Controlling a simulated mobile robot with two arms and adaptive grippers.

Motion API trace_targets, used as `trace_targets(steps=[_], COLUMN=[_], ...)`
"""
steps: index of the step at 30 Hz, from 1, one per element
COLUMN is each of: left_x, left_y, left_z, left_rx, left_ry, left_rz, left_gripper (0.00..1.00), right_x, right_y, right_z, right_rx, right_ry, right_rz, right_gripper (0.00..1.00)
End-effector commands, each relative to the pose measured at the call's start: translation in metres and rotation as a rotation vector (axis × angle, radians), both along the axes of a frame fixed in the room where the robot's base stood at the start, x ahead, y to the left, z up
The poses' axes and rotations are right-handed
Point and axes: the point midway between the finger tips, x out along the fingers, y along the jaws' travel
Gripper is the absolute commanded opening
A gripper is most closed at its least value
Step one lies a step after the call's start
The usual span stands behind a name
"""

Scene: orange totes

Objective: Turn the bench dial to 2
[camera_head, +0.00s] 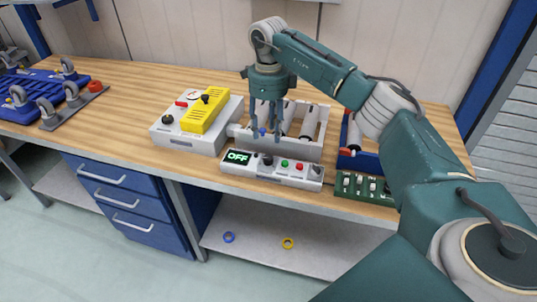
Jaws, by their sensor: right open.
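A light grey control panel (250,168) lies along the front of the wooden bench. Its display (237,157) reads OFF in green. A dark dial knob (267,159) sits right of the display, with green and red buttons and another dark knob (316,170) further right. My right gripper (266,136) points down above and behind the panel, near a small blue part, and is open. Its fingers look apart from the dial, though the exact gap is hard to judge. My left gripper is not in view.
A grey box with a yellow cover (204,114) stands left of the panel. A white rack with rollers (296,146) stands behind it. A green switch board (358,185) is at right. Blue and yellow rings lie on the lower shelf (305,255).

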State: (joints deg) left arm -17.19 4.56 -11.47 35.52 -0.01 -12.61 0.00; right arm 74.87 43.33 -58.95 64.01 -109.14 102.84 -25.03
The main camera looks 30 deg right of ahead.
Motion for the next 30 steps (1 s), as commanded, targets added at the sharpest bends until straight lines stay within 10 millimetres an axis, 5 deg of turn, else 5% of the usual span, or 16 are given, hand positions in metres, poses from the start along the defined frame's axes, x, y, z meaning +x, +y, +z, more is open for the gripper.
trace_targets(steps=[18,30], left_x=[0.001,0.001], left_y=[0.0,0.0], left_z=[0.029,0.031], left_rx=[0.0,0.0], left_ry=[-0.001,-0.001], left_rz=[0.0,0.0], left_gripper=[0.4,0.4], right_x=[-0.001,-0.001], right_y=[-0.001,-0.001], right_z=[-0.093,-0.107], right_rx=[-0.004,-0.003], right_ry=[0.007,0.004], right_rz=[-0.001,0.0], right_gripper=[0.44,0.44])
